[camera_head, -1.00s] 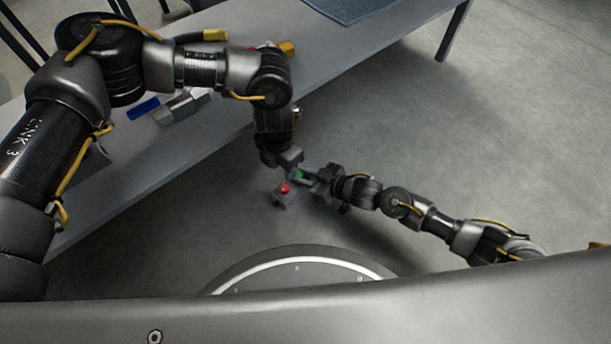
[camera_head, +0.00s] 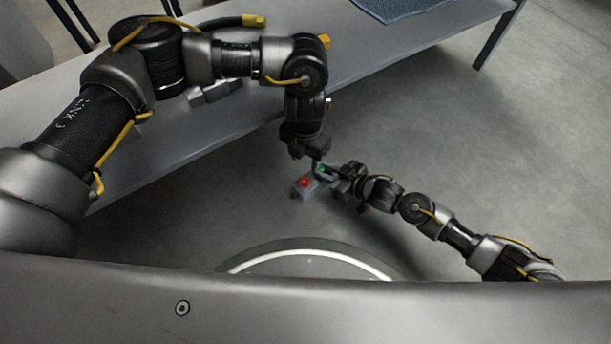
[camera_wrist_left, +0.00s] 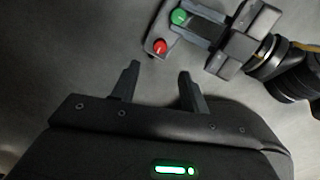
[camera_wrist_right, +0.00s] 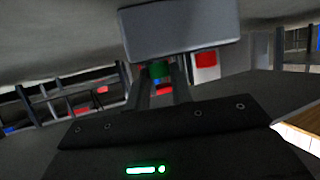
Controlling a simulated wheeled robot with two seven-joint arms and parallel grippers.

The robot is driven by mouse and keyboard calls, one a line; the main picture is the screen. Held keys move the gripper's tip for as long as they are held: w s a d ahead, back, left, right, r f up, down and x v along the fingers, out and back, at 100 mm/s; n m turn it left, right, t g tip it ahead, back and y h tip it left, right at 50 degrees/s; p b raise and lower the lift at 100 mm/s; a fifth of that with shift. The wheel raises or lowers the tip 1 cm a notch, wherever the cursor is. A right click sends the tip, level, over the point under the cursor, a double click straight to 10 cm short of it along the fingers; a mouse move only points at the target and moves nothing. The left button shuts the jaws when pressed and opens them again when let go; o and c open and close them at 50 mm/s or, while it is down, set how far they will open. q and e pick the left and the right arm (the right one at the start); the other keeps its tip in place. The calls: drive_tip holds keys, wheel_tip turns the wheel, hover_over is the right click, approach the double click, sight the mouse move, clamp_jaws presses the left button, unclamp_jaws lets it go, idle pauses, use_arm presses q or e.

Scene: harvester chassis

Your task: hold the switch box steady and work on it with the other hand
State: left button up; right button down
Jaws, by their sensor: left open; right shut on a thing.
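The switch box (camera_head: 302,185) is a small grey box with a red button and a green button. My right gripper (camera_head: 336,173) is shut on its green-button end and holds it in the air over the floor. In the left wrist view the switch box (camera_wrist_left: 153,44) is beyond my fingertips, toward the top. My left gripper (camera_wrist_left: 157,72) is open and empty, apart from the box. In the right wrist view the grey box (camera_wrist_right: 180,30) spans the top, with my right gripper (camera_wrist_right: 160,72) at it; the green button is partly hidden between the fingers.
A long grey table (camera_head: 150,160) stands behind my arms, with a grey block (camera_head: 215,92) and a yellow-ended black thing (camera_head: 252,20) near it. A blue mat (camera_head: 400,8) lies at its far right. The floor (camera_head: 470,140) to the right is open.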

sight(305, 180)
use_arm(q)
wheel_tip(305, 180, down, 10)
drive_tip(key=shift+f, duration=0.15)
idle(0.3)
clamp_jaws()
